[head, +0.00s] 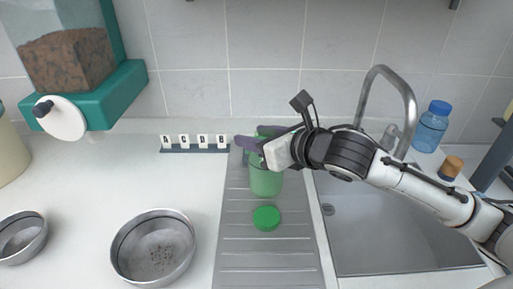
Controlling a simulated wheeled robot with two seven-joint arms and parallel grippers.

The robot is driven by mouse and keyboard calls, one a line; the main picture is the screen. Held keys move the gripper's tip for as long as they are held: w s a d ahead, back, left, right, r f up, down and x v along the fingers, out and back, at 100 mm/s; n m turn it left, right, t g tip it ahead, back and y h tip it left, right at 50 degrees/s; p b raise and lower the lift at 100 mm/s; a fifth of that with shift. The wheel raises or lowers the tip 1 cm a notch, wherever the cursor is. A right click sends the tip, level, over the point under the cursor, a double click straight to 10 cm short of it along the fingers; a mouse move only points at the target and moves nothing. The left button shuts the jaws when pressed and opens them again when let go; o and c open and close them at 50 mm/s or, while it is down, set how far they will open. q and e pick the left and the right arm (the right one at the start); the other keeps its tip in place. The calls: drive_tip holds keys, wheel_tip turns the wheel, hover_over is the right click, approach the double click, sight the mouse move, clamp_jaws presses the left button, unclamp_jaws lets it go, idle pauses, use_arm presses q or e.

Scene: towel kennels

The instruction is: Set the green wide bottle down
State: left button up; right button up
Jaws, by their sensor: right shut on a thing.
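The green wide bottle (266,182) is upright over the ribbed drainboard beside the sink. My right gripper (258,142) is shut on its upper part, with the arm coming in from the right. The gripper hides some of the bottle's top. I cannot tell whether the bottle's base touches the drainboard. A round green lid (266,218) lies on the drainboard just in front of the bottle. My left gripper is not in view.
The drainboard (262,265) joins the sink (400,240) on the right, with a tall faucet (412,105). A blue bottle (431,130) stands behind the sink. A metal bowl (153,270), another bowl (20,238), a letter rack (195,149) and a teal food dispenser (128,85) are left.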

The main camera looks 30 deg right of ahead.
drive_tip(key=shift+f, duration=0.8)
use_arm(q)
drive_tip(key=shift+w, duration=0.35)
use_arm(e)
drive_tip(key=shift+f, duration=0.2)
drive_tip(key=shift+f, duration=0.1)
drive_tip(key=o, duration=1.5)
drive_tip(key=shift+c, duration=0.2)
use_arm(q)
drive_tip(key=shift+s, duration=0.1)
